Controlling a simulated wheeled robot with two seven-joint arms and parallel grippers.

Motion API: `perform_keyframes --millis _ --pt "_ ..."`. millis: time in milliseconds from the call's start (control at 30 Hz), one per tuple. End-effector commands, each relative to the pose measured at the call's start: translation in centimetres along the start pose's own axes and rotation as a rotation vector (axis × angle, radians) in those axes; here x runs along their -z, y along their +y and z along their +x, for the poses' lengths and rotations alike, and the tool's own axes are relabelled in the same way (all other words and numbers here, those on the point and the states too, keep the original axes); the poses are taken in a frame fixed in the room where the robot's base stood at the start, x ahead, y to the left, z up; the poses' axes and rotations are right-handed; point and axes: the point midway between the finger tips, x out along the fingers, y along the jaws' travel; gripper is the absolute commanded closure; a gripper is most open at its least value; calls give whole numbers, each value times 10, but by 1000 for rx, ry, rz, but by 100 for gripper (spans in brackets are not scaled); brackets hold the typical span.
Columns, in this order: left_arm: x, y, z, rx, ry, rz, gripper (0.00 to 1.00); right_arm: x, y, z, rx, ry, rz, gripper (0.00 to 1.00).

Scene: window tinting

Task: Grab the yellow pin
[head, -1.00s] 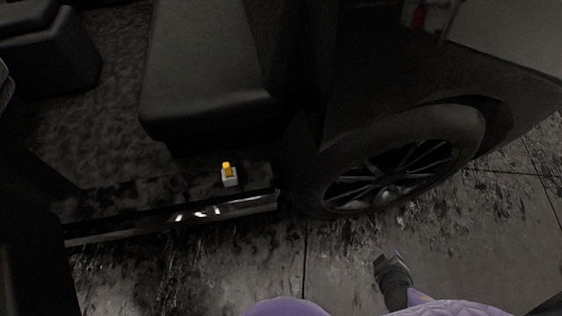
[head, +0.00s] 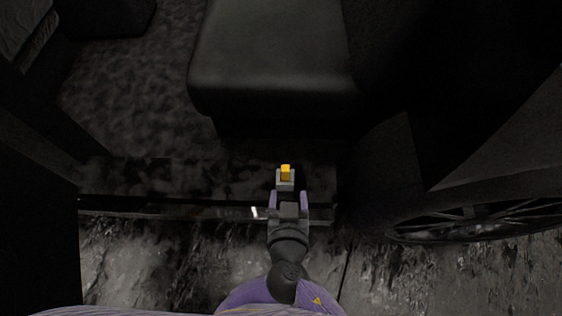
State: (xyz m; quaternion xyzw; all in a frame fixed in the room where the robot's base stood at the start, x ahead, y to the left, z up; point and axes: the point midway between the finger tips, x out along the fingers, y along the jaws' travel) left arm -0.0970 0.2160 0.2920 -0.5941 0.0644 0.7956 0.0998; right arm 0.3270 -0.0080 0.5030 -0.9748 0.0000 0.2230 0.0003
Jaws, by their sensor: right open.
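The yellow pin (head: 286,172) stands upright in a small grey block (head: 285,184) on the car's door sill, in the middle of the head view. My right gripper (head: 288,196) comes up from below and points at the block. Its two fingers are spread apart, one to each side just below the block, and nothing shows held between them. I cannot tell whether the fingertips touch the block. The pin stands beyond the fingertips. My left gripper is not in view.
The dark door sill (head: 150,205) runs across the view under the pin. A black car seat (head: 270,65) is behind it, with carpet (head: 135,105) to the left. A wheel (head: 480,222) is at the right. The tiled floor (head: 150,265) in front looks clear.

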Motion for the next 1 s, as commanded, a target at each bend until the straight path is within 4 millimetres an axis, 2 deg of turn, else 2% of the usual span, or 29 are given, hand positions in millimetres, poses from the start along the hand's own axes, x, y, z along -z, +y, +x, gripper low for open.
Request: perform_keyframes --millis 100,267,400,433,567,767,1000 --pt "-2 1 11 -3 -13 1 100 -3 -1 25 0 0 1 31" --pt "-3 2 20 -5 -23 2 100 -3 -2 49 0 -1 0 31" --pt "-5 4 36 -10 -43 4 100 -6 -9 80 0 -3 -1 31" --pt "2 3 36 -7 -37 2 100 -5 -9 84 0 -4 -1 31" --pt "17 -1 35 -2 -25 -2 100 -2 -8 95 0 -3 0 31" --pt "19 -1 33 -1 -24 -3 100 0 -8 95 0 -2 -1 31" --pt "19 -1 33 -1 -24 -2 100 0 -8 95 0 -2 -1 80"
